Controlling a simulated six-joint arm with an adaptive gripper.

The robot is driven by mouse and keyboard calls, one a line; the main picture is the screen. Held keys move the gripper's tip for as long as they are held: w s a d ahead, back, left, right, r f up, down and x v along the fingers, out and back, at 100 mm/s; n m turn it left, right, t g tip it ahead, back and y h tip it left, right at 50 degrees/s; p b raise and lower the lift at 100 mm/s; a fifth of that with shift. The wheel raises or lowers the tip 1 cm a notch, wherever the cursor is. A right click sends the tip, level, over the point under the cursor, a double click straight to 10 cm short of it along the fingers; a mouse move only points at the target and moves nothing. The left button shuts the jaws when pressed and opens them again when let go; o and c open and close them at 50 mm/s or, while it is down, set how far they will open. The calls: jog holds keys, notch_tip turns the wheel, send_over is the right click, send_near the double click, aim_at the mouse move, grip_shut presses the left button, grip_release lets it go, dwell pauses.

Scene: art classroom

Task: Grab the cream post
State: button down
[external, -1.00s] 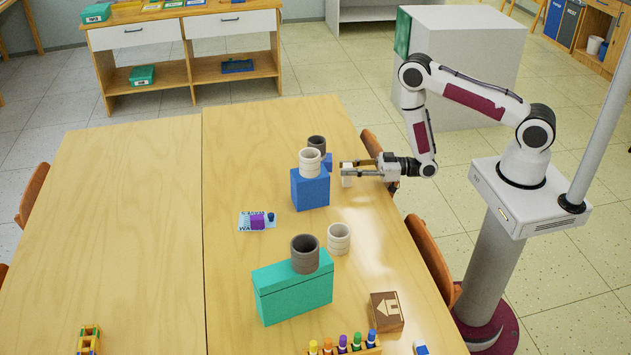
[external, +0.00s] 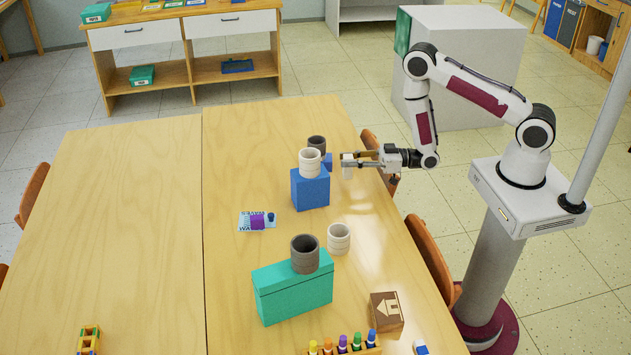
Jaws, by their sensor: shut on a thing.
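The cream post (external: 347,172) is a small pale upright block at the tips of my gripper (external: 347,161). My gripper reaches in from the right and is shut on the post's upper part. The post hangs just to the right of the blue block (external: 311,190) and looks a little above the table. The fingers hide part of its top.
A cream cup (external: 309,162) stands on the blue block, with a dark cup (external: 317,144) behind it. Another cream cup (external: 339,239) stands on the table (external: 365,260). A grey cup (external: 305,254) sits on the teal box (external: 293,296). A brown box (external: 386,312) is near the right edge.

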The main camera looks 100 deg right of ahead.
jog(key=shift+r, duration=3.25)
